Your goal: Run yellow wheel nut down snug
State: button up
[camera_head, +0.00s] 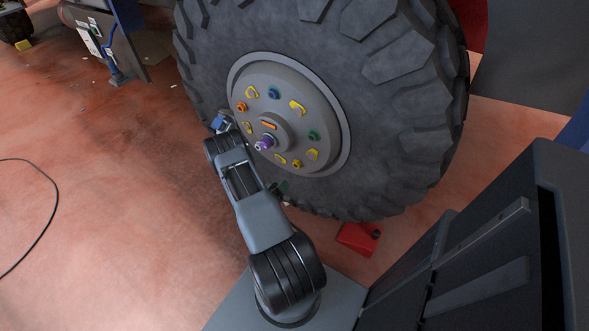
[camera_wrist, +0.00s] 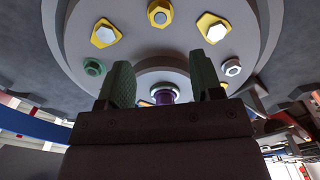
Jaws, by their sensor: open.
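The yellow wheel nut (camera_head: 297,163) sits at the lower right of the grey wheel hub (camera_head: 327,103) in the head view. In the wrist view the yellow nut (camera_wrist: 160,14) is at the top centre, between two yellow tabs, and its silver middle shows. How far it is seated cannot be told. My gripper (camera_wrist: 161,66) is open, its two green-padded fingers apart and pointing toward the hub. The nut lies beyond the fingertips, above the gap in the picture, and appears untouched.
A purple piece (camera_head: 265,142) projects near the hub centre; purple also shows between my fingers in the wrist view (camera_wrist: 165,96). Orange (camera_head: 242,106), blue (camera_head: 274,93) and green (camera_head: 314,135) nuts sit around it. A thick tyre (camera_head: 395,130) surrounds the hub; a red block (camera_head: 358,238) lies below.

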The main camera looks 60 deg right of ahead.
aim_at(295, 166)
jog(key=d+b, duration=0.1)
jog(key=d, duration=1)
jog(key=shift+d, duration=0.35)
jog(key=shift+c, duration=0.2)
jog(key=c, duration=0.9)
jog(key=shift+m+b, duration=0.3)
